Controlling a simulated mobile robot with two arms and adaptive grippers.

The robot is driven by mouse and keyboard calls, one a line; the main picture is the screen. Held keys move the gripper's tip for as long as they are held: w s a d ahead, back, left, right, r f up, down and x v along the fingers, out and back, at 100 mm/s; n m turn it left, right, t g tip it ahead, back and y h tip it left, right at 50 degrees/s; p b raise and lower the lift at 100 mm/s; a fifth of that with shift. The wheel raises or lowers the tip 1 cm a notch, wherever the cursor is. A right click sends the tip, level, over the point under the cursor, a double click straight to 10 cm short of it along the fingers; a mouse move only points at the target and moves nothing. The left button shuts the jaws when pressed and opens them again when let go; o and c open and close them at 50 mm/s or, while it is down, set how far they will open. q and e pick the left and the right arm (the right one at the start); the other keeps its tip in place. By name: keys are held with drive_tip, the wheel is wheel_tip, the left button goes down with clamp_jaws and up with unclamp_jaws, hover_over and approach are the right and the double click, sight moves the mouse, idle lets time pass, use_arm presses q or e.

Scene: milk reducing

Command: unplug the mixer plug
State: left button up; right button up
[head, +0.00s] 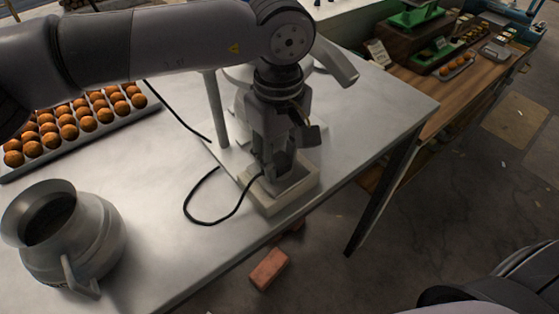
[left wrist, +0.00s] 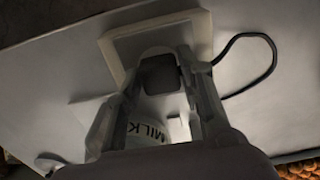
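A dark plug (left wrist: 158,72) sits at a pale square socket box (left wrist: 118,50) in the left wrist view. The box also shows in the head view (head: 272,207) on the metal table. A black cable (head: 212,223) loops from the box to the left. My left gripper (head: 277,172) points down over the box. In the left wrist view its fingers (left wrist: 160,85) stand either side of the plug; whether they press on it is unclear. A pale machine (head: 238,105), perhaps the mixer, stands behind, mostly hidden by my left arm.
A metal jug (head: 95,245) stands at the table's front left. A tray of round orange-brown items (head: 85,118) lies at the back left. A brick (head: 269,268) lies on the floor. A wooden bench (head: 440,90) stands to the right. A "MILK" label (left wrist: 147,131) shows between the fingers.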

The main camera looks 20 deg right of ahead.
sight(279, 158)
use_arm(q)
clamp_jaws()
drive_tip(key=shift+r, duration=0.15)
idle(0.4)
drive_tip(key=shift+r+p, duration=1.3)
drive_tip(key=shift+r, duration=1.6)
